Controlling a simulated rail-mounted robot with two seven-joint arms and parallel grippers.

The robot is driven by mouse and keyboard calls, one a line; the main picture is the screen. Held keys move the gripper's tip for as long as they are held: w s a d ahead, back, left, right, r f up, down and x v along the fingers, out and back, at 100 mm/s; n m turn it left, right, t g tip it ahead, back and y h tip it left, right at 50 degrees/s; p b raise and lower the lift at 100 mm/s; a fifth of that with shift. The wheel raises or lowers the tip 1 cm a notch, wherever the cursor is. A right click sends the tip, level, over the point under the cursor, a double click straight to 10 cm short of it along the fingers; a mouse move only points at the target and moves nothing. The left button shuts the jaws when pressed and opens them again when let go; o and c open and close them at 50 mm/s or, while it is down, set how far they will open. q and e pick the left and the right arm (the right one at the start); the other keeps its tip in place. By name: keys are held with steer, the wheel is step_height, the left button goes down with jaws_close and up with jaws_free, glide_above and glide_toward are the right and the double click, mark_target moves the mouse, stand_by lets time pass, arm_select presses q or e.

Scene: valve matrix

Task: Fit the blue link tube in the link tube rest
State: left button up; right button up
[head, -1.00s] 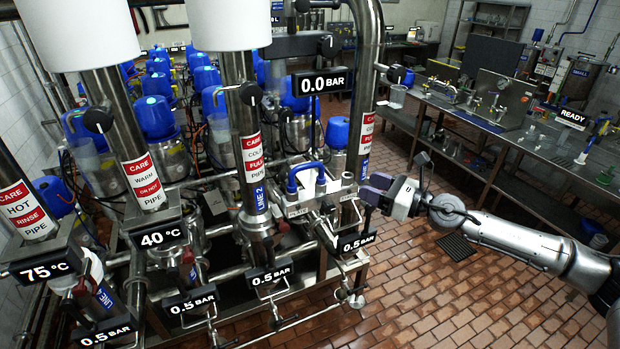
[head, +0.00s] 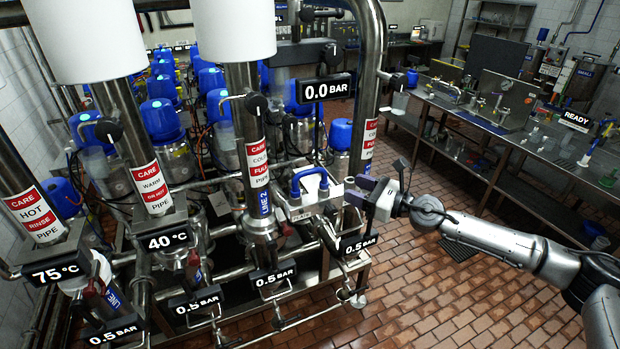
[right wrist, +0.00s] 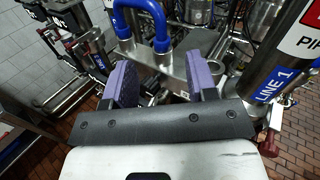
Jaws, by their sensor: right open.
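The blue link tube (head: 310,181) is an upside-down U standing upright on a metal plate holder (head: 299,212) at the front of the valve matrix. In the right wrist view the blue tube (right wrist: 161,32) shows at the top, with its legs at a metal block (right wrist: 173,72). My right gripper (head: 357,190) is just right of the tube in the head view. Its purple fingers (right wrist: 163,80) are spread apart with nothing between them, and the tube is beyond the tips. Which part is the link tube rest, I cannot tell. My left gripper is not in view.
The LINE 1 pipe (right wrist: 277,70) rises close to the right of my gripper in the wrist view. A tall steel pipe (head: 370,70) stands behind the gripper. A steel bench (head: 500,130) stands at the right. The brick floor (head: 440,310) in front is clear.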

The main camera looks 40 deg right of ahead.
mark_target(326, 178)
steer(key=shift+p+x, duration=1.45)
steer(key=shift+x, duration=0.8)
steer(key=p+x, duration=0.2)
steer(key=x, duration=0.2)
steer(key=shift+a+r+p, duration=0.15)
steer(key=shift+a+p, duration=0.05)
steer(key=shift+p, duration=0.15)
steer(key=shift+w+a, duration=0.2)
steer(key=shift+w, duration=0.35)
